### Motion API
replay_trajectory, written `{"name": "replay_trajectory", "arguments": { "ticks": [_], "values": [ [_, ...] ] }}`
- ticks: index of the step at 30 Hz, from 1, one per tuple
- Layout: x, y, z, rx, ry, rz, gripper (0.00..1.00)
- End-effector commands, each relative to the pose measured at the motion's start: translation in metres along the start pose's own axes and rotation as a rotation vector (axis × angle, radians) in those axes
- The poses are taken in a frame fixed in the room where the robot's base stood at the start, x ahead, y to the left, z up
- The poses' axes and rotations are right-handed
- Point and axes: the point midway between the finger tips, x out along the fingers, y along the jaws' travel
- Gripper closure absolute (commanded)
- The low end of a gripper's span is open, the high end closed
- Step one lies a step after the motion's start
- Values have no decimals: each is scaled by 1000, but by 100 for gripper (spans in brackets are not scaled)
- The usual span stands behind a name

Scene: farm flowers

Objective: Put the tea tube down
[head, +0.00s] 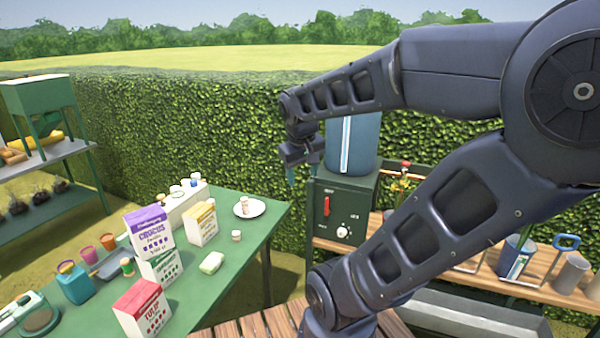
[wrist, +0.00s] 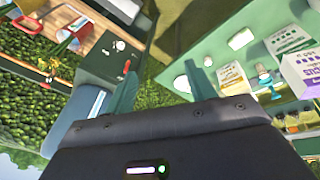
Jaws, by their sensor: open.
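My gripper (head: 300,177) is raised in front of the hedge, beside the green box with the blue tank. In the wrist view its two fingers (wrist: 160,68) stand apart with nothing held between them. A small pale tube (head: 236,236) stands on the green table; it also shows in the wrist view (wrist: 208,61), just right of the right finger. Another small tube (head: 244,204) is on the white plate (head: 256,212). I cannot tell which one is the tea tube. My gripper is apart from both.
The green table (head: 215,300) also holds seed boxes (head: 150,237), a soap-like block (head: 211,263) and a blue bottle (head: 75,284). The green box (head: 341,205) with a red lever stands right of the table. A wooden shelf (head: 480,270) with pots is further right.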

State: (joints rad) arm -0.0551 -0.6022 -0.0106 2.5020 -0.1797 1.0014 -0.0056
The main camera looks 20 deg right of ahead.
Motion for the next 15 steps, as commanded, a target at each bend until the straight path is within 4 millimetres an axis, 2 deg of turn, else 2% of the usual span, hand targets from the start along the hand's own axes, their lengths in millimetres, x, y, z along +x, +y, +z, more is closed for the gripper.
{"name": "replay_trajectory", "arguments": {
  "ticks": [6,15],
  "values": [
    [-22,-14,16,119,120,-91,45],
    [-28,-20,20,157,157,-123,45]
  ]
}}
